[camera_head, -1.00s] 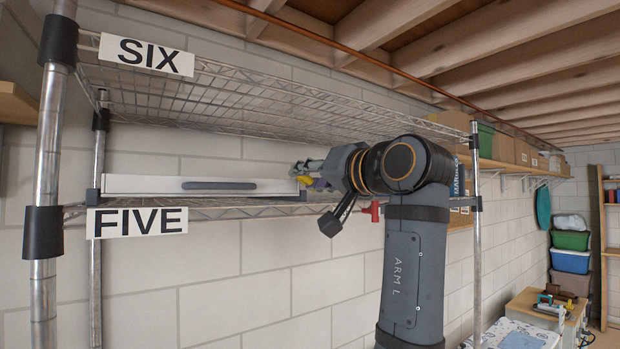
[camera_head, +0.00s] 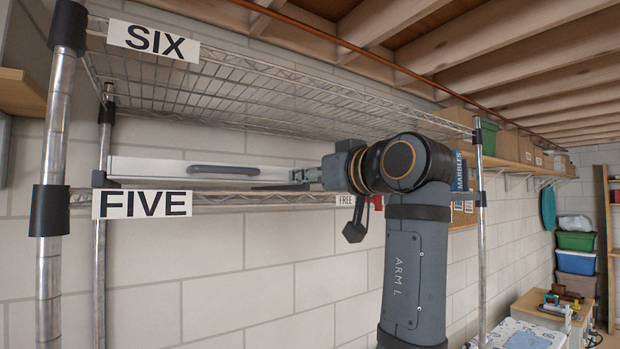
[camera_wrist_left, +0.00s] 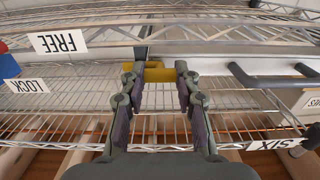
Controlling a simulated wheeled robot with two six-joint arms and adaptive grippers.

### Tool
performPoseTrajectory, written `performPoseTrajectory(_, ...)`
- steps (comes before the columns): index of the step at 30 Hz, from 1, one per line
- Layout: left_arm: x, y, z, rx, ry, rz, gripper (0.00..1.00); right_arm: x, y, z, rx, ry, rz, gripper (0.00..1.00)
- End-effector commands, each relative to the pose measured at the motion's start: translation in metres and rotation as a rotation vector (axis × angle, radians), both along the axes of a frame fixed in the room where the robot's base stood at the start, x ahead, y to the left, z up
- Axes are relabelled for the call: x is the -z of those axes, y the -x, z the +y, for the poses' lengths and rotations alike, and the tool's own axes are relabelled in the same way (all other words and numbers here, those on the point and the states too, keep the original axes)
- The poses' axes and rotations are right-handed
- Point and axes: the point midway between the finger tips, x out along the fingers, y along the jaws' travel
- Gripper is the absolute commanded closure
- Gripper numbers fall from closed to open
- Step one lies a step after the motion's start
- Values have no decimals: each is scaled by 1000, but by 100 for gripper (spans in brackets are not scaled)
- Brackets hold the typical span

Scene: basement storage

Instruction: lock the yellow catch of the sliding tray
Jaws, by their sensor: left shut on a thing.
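The sliding tray (camera_head: 140,170) is a pale, low box with a dark bar handle (camera_head: 222,170), on the shelf marked FIVE. Its handle also shows at the right of the left wrist view (camera_wrist_left: 275,80). The yellow catch (camera_wrist_left: 157,74) is a short yellow bar between my left fingertips in that view. My left gripper (camera_wrist_left: 160,82) is shut on it, a finger on each side. In the head view my left gripper (camera_head: 306,176) is at the tray's right end, and the catch is hidden there. My right gripper is in neither view.
A FREE label (camera_wrist_left: 58,42) and a LOCK label (camera_wrist_left: 27,85) show left of the gripper in the wrist view. Wire shelf SIX (camera_head: 250,85) lies above my arm. A metal post (camera_head: 480,240) stands to the right. A red object (camera_head: 376,202) is just behind my wrist.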

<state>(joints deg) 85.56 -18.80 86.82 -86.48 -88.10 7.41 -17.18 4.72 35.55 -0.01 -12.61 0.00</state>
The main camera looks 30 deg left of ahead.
Motion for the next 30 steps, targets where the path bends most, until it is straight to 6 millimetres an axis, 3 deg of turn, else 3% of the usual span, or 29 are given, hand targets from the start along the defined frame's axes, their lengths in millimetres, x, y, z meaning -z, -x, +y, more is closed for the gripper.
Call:
performPoseTrajectory(14, 1, 0, 0, 0, 6, -13, 100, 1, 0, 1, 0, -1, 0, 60)
performPoseTrajectory(15, 1, 0, 0, 0, 6, -13, 64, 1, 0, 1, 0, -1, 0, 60)
performPoseTrajectory(19, 1, 0, 0, 0, 6, -12, 46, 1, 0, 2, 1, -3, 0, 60)
performPoseTrajectory(30, -6, 0, 0, -1, 4, -13, 45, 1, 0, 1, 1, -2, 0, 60)
